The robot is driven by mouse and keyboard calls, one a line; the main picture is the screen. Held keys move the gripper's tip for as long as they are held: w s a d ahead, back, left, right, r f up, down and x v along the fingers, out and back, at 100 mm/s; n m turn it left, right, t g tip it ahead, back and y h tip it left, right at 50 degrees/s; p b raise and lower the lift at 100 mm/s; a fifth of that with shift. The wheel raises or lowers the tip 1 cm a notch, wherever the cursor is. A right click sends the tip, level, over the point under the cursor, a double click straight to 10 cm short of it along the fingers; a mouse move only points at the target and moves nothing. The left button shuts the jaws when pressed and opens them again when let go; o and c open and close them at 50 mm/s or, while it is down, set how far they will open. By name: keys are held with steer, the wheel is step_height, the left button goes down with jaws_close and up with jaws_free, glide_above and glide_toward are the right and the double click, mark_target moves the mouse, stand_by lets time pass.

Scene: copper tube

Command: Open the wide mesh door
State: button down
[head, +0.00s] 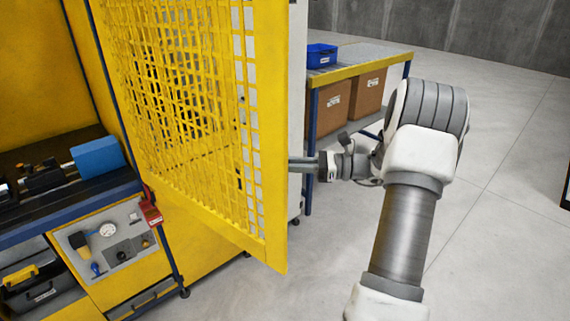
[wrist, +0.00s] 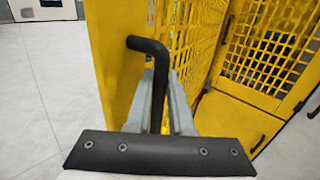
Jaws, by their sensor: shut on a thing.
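The wide mesh door (head: 265,255), a yellow frame with yellow mesh, stands swung out from the yellow machine, its free edge toward me. In the wrist view the door (wrist: 108,60) fills the middle, its edge beside my gripper. My gripper (head: 300,165) is at the right side of the door in the head view, its fingertips partly hidden behind the door's edge. In the wrist view my gripper (wrist: 160,95) is shut on the door's black bent handle (wrist: 148,44), whose lower part runs down between the fingers. The handle is hidden in the head view.
Inside the open machine is a dark bed with a blue block (head: 97,157). A gauge panel (head: 108,238) is below. Behind the door stands a table (head: 375,62) with a blue bin (head: 321,55) and cardboard boxes (head: 369,92) beneath. Grey floor (head: 500,240) is clear on the right.

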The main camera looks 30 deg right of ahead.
stand_by(0.4)
steer(key=c, duration=0.8)
jaws_free()
steer(key=shift+d, duration=0.15)
steer(key=b+v, duration=0.3)
steer(key=v, duration=1.4)
